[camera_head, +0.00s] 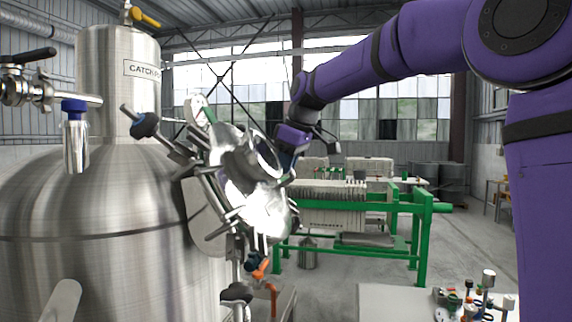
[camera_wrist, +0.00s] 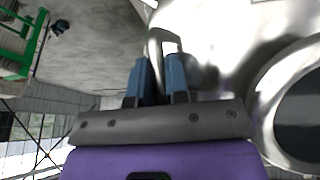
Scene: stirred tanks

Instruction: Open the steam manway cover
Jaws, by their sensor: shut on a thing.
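The steam manway cover (camera_head: 262,205) is a shiny round metal lid on the right side of the big steel tank (camera_head: 95,215). It faces right, with clamp arms around it and a round sight port in its middle. In the wrist view the cover (camera_wrist: 215,30) fills the upper right. My gripper (camera_head: 287,168) is at the cover's upper right edge. In the wrist view its two blue fingers (camera_wrist: 162,62) are shut on a curved metal handle (camera_wrist: 153,44) on the cover. The fingers hide part of the handle. I cannot tell how far the cover stands from its seat.
A clamp with a dark knob (camera_head: 146,124) sticks out at the upper left of the cover. Valves with orange handles (camera_head: 261,269) hang below it. A green-framed filter press (camera_head: 424,235) stands behind. A table with small fittings (camera_head: 390,302) is at the lower right.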

